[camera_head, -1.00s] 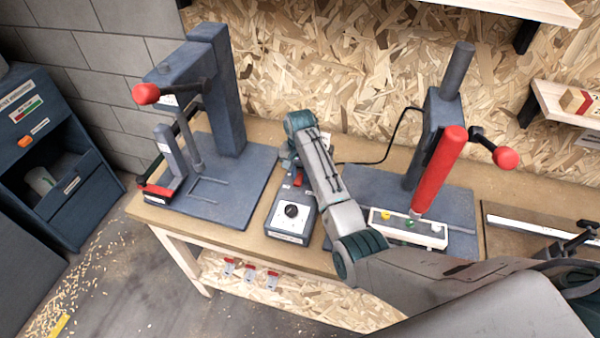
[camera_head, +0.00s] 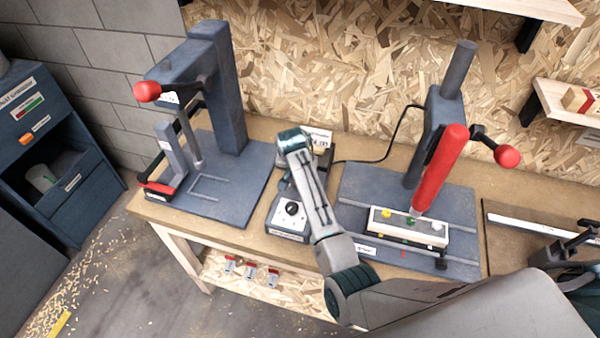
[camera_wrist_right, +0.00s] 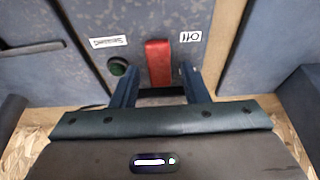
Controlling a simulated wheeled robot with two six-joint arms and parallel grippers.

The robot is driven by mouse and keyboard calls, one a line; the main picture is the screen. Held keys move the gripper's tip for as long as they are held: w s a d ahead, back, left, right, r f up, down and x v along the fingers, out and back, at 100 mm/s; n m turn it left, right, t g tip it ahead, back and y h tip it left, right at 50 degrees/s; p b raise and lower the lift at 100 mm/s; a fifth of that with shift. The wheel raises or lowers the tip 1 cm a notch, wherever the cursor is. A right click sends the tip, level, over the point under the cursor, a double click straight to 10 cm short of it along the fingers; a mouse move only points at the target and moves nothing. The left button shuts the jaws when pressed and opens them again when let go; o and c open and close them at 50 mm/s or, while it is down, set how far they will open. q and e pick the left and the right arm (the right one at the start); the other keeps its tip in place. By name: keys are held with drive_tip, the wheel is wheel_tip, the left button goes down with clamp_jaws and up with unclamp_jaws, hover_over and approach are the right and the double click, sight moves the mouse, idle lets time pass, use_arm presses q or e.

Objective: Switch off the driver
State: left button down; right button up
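The driver is a red cylinder (camera_head: 441,170) on the dark stand at the right of the bench, its tip just above a pale block with coloured spots (camera_head: 410,226). A grey control box (camera_head: 290,235) with a round dial stands mid-bench. The right wrist view shows a red rocker or lever (camera_wrist_right: 159,62) on a grey panel, with a dark green button (camera_wrist_right: 118,66) and small labels beside it. My right gripper (camera_wrist_right: 158,74) is open, its fingers apart on either side of the red part's near end. My left gripper is not in view.
A grey press (camera_head: 220,100) with a red-knobbed lever stands at the left of the wooden bench. A black cable (camera_head: 385,150) runs behind the box. A wooden shelf (camera_head: 570,105) hangs at the right, and a blue cabinet (camera_head: 60,150) stands far left.

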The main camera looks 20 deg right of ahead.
drive_tip(key=shift+r, duration=0.1)
drive_tip(key=shift+a+r, duration=0.1)
drive_tip(key=shift+r, duration=0.15)
drive_tip(key=b+v, duration=0.3)
drive_tip(key=v, duration=0.7)
drive_tip(key=shift+b, duration=0.35)
drive_tip(key=shift+s, duration=0.15)
